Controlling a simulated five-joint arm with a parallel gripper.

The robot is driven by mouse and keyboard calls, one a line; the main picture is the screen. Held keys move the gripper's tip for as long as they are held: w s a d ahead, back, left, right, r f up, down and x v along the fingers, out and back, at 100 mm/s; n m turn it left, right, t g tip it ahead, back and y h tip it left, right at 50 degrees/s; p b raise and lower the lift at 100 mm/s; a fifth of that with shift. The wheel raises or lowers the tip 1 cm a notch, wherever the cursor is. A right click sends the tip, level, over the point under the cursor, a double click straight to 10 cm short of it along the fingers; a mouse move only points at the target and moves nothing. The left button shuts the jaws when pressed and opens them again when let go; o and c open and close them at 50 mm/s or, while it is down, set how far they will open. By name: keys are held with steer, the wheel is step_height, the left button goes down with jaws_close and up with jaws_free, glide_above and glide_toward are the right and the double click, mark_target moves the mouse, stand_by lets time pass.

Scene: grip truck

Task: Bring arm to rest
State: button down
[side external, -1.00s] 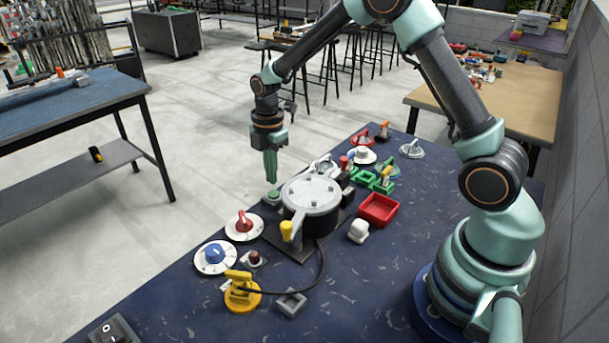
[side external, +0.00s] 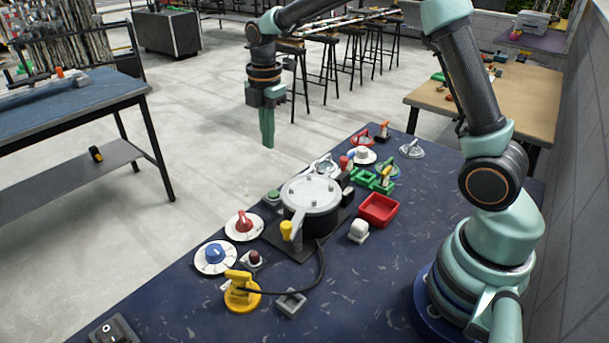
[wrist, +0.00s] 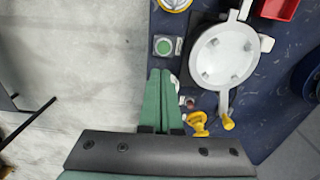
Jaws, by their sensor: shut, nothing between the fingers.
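My gripper (side external: 267,138) is high in the air, above and beyond the far left edge of the blue work table (side external: 345,285). Its green fingers point straight down, are shut and hold nothing. They also show in the wrist view (wrist: 161,75), closed together, with the floor on the left and the table on the right beneath them. A pressure cooker-like pot with a grey lid (side external: 311,194) sits on a dark plate on the table, lower than my gripper and apart from it. The pot's lid is also in the wrist view (wrist: 224,54).
The table holds a blue knob (side external: 214,254), a red knob (side external: 244,224), a yellow lever (side external: 241,290), a red tray (side external: 379,210), a white block (side external: 359,230) and a green button (side external: 273,197). Open floor (side external: 200,180) lies left of the table.

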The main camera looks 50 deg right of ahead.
steer(key=s+r+m+t, duration=0.2)
steer(key=s+r+m, duration=0.2)
steer(key=s+m, duration=0.5)
steer(key=s+a+r+m+t, duration=0.1)
steer(key=s+r+m+t, duration=0.2)
steer(key=s+m, duration=0.6)
steer(key=shift+a+r, duration=0.25)
steer(key=shift+r, duration=0.65)
steer(key=shift+s, duration=0.1)
